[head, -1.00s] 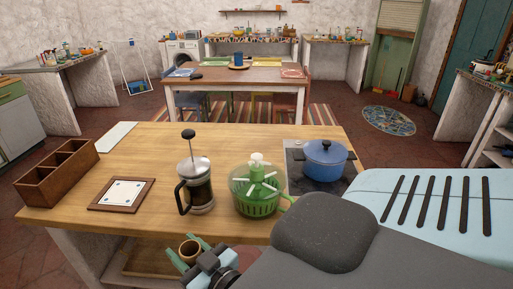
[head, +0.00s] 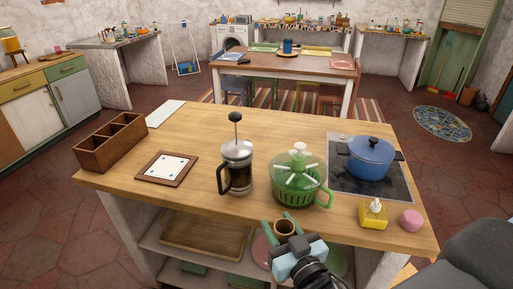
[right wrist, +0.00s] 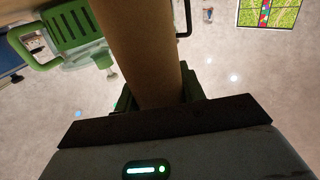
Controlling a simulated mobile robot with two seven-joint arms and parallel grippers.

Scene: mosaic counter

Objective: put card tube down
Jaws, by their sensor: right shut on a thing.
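The card tube (head: 285,227) is a brown hollow cylinder. Its open end shows in the head view, in front of the counter's near edge. My right gripper (head: 280,228) is shut on it, with a green finger on each side. In the right wrist view the tube (right wrist: 140,50) runs up from between the fingers (right wrist: 150,100), and its far end is out of the picture. The wooden counter (head: 310,231) is just behind the gripper in the head view. My left gripper is not in view.
A green salad spinner (head: 298,185) stands near the tube. A French press (head: 236,170), a framed tile (head: 165,168), a wooden box (head: 110,145), a blue pot (head: 370,158), a yellow box (head: 373,215) and a pink lump (head: 411,220) are also on the counter. Bare wood shows at the back middle.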

